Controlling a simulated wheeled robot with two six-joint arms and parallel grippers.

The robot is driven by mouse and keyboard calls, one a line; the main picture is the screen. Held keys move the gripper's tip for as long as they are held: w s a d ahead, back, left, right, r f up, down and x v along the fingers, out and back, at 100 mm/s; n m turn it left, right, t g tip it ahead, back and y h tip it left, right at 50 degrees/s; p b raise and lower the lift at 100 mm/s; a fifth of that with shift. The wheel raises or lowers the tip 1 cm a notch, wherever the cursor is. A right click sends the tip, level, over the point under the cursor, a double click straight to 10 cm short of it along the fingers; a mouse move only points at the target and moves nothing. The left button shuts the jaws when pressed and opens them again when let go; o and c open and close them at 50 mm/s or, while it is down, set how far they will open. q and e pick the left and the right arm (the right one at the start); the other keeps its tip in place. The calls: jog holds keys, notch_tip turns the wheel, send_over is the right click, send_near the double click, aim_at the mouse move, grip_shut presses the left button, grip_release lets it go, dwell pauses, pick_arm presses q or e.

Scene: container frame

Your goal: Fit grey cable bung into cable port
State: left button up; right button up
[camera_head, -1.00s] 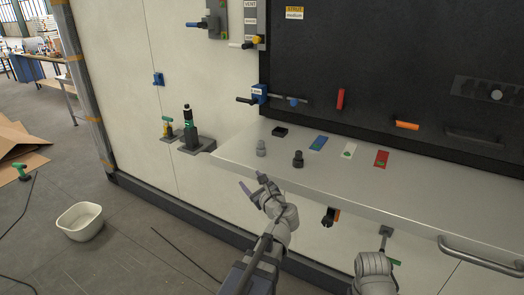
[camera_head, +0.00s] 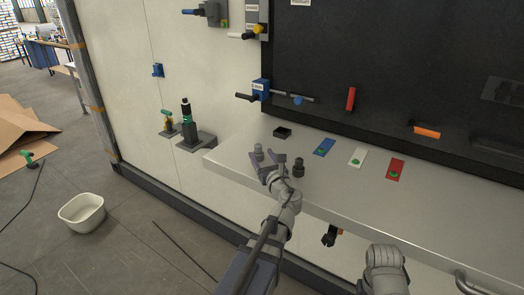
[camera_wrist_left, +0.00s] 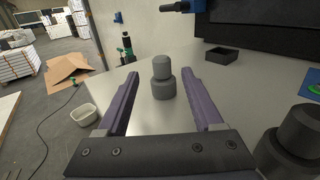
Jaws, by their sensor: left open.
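The grey bung (camera_head: 258,152) stands upright on the steel shelf, a stepped plug with a narrower top. My left gripper (camera_head: 267,158) is open and empty, with its fingers reaching toward this bung. In the left wrist view the bung (camera_wrist_left: 162,78) stands between the two purple-grey fingers, near their tips, with gaps on both sides. A darker bung (camera_head: 299,169) stands to the right, close beside my left gripper, and shows at the right edge of the left wrist view. I cannot tell which thing is the cable port. My right gripper is out of view.
A small black square tray (camera_head: 282,132) sits behind the bungs. Levers project from the panel behind.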

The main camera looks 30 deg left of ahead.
pick_arm(q)
jog(key=shift+w, duration=0.15)
jog(key=shift+x, duration=4)
jog(key=shift+d, duration=0.1)
grip_shut()
